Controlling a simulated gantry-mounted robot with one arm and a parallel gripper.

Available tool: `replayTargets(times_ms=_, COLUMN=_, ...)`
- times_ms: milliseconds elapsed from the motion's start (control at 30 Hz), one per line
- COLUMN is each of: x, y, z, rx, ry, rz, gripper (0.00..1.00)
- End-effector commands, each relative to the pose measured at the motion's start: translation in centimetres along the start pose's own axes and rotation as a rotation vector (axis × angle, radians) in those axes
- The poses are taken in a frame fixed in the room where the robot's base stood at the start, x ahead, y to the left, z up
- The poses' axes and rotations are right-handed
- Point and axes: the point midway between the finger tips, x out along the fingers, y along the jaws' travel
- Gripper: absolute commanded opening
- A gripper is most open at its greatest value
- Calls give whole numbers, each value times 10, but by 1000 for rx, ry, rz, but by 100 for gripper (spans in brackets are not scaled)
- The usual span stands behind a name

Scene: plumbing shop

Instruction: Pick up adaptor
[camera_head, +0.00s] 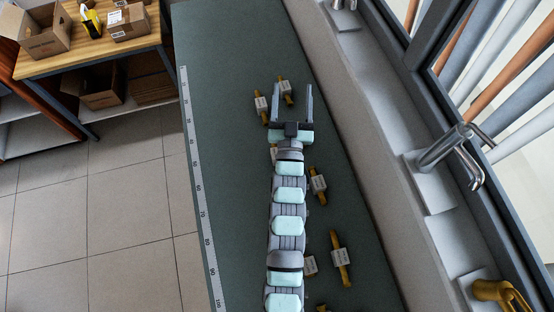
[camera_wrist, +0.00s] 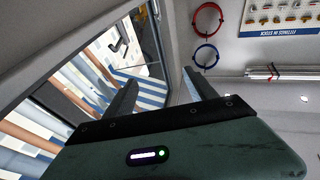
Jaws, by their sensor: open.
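Several brass adaptors with white tags lie on the dark green counter (camera_head: 225,130). In the head view, one adaptor (camera_head: 285,91) appears between the fingers of my gripper (camera_head: 290,95), and another adaptor (camera_head: 262,107) lies just left of it. Others are an adaptor (camera_head: 318,185) right of my arm and a longer one (camera_head: 341,258) nearer the bottom. My arm partly hides a few more. My gripper is open and empty; in the wrist view its fingers (camera_wrist: 162,97) stand apart and point at the far wall, with no adaptor between them. Its height above the counter is unclear.
A ruler strip (camera_head: 200,190) runs along the counter's left edge. A wall ledge with taps (camera_head: 445,150) and a window borders the right side. A wooden bench (camera_head: 90,50) with cardboard boxes stands at upper left. Hose coils (camera_wrist: 207,20) hang on the far wall. The counter's left part is clear.

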Motion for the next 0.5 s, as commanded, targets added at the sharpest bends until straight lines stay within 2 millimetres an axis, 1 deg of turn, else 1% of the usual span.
replayTargets(times_ms=33, x=8, y=0, z=22, rx=-3, ry=-69, rz=-6, gripper=65)
replayTargets(times_ms=100, x=14, y=-1, z=51, rx=-5, ry=-190, rz=-20, gripper=65)
replayTargets(times_ms=167, x=17, y=-2, z=75, rx=-9, ry=-293, rz=-35, gripper=65)
replayTargets(times_ms=200, x=17, y=-4, z=90, rx=-11, ry=-361, rz=-46, gripper=65)
replayTargets(times_ms=267, x=15, y=-7, z=112, rx=-14, ry=-461, rz=-65, gripper=65)
replayTargets(times_ms=300, x=12, y=-9, z=127, rx=-19, ry=-531, rz=-79, gripper=65)
replayTargets(times_ms=400, x=-2, y=-13, z=158, rx=-30, ry=-699, rz=-117, gripper=65)
replayTargets(times_ms=467, x=-13, y=-16, z=174, rx=-40, ry=-801, rz=-142, gripper=65)
replayTargets(times_ms=500, x=-22, y=-17, z=184, rx=-48, ry=-868, rz=-159, gripper=65)
